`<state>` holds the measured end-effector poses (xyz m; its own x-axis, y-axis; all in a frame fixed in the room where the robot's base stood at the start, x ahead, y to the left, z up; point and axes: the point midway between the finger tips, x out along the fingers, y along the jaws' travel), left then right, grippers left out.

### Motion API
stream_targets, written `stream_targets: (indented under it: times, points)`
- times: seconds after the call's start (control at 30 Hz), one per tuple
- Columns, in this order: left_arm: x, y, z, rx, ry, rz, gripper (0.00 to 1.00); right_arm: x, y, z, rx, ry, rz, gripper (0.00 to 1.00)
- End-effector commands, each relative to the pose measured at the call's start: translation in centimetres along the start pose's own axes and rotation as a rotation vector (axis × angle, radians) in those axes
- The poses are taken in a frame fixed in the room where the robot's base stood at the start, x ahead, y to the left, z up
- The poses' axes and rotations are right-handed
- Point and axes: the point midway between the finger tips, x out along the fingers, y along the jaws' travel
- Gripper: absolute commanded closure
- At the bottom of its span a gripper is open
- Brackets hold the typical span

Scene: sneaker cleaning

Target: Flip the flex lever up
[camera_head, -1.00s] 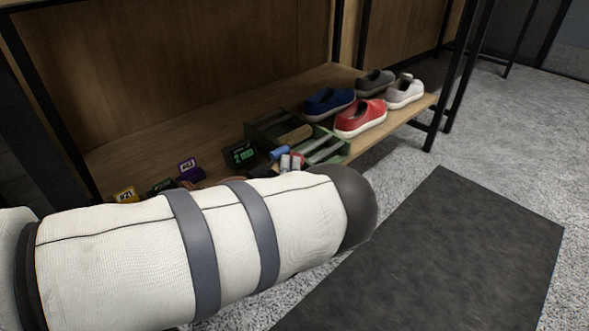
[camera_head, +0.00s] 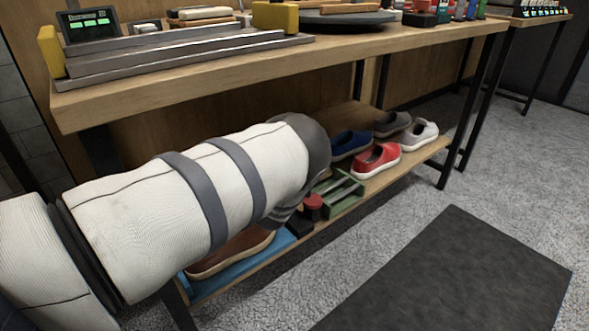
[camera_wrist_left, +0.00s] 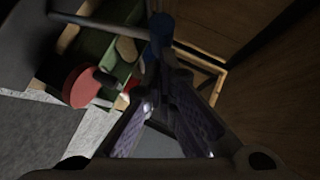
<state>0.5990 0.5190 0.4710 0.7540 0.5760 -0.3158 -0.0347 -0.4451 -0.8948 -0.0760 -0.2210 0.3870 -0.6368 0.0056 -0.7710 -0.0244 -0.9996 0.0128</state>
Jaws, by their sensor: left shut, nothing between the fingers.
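My left arm (camera_head: 195,195) reaches in from the left to the lower shelf and hides its gripper in the head view. In the left wrist view my left gripper (camera_wrist_left: 162,88) is shut and empty, its fingertips close to a dark post with a blue end (camera_wrist_left: 161,24). I cannot tell for sure whether this post is the flex lever. A brown shoe (camera_head: 228,252) lies on a blue mat (camera_head: 240,273) below my arm, partly hidden. My right gripper is in neither view.
A green crate (camera_head: 350,203) stands beside a red round part (camera_head: 313,202) on the lower shelf. Blue (camera_head: 350,144), red (camera_head: 376,160), grey and white shoes stand farther right. The tabletop (camera_head: 345,47) overhangs the shelf. Open floor and a dark mat (camera_head: 460,280) lie in front.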

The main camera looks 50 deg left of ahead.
Motion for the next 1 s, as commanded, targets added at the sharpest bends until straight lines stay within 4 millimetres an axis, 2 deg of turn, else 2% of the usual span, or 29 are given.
stream_targets:
  times: [0.37, 1.0]
  points:
    - [1.3, -0.9, 1.3, -0.037, -0.001, 0.037, 1.00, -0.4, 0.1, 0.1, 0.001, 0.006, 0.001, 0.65]
    - [1.5, -1.1, 1.5, -0.035, 0.000, 0.036, 1.00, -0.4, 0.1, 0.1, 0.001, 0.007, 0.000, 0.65]
